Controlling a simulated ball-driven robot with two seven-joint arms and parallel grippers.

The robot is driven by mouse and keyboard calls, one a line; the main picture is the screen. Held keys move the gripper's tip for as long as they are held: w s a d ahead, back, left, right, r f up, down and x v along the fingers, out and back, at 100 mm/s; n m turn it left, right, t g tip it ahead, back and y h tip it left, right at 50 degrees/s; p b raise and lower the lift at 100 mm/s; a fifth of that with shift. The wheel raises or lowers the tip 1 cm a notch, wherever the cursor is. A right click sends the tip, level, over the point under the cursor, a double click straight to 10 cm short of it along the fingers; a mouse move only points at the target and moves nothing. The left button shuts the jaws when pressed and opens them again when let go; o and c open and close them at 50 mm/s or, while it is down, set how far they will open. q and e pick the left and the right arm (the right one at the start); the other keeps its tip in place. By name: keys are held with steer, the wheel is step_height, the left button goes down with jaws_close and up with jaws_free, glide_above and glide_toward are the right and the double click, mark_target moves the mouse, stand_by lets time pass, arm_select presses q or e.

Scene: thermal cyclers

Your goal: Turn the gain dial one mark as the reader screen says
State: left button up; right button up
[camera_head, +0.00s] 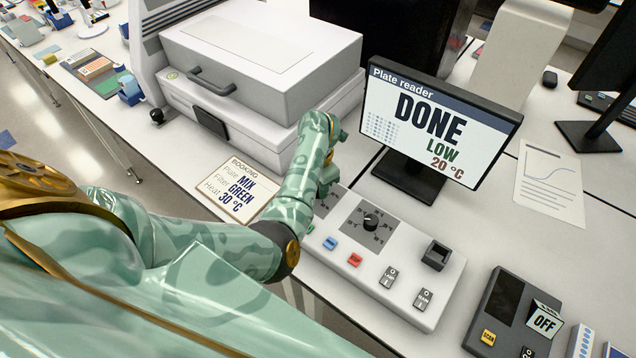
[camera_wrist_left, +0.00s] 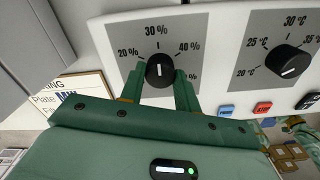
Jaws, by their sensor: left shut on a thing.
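The plate reader screen (camera_head: 436,118) reads DONE, LOW, 20 °C in the head view. In the left wrist view, the black gain dial (camera_wrist_left: 159,72) sits on a grey panel marked 20%, 30%, 40% and one partly hidden % mark. Its white line points up, about at 30%. My left gripper (camera_wrist_left: 160,84) is shut on this dial, with a green finger on each side. In the head view my left gripper (camera_head: 328,178) and arm cover the dial. My right gripper is not in view.
A temperature dial (camera_head: 371,221) stands right of the gain dial on the white control box (camera_head: 425,310), with blue and red buttons and switches in front. The large grey reader (camera_head: 262,65) stands behind.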

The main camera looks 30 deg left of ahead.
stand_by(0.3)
arm_select(q)
steer(key=o, duration=1)
steer(key=shift+w, duration=0.1)
step_height(320, 180, up, 16)
steer(key=p, duration=0.5)
steer(key=shift+d+r+p, duration=0.1)
steer(key=shift+r+p, duration=0.05)
steer(key=shift+p, duration=0.25)
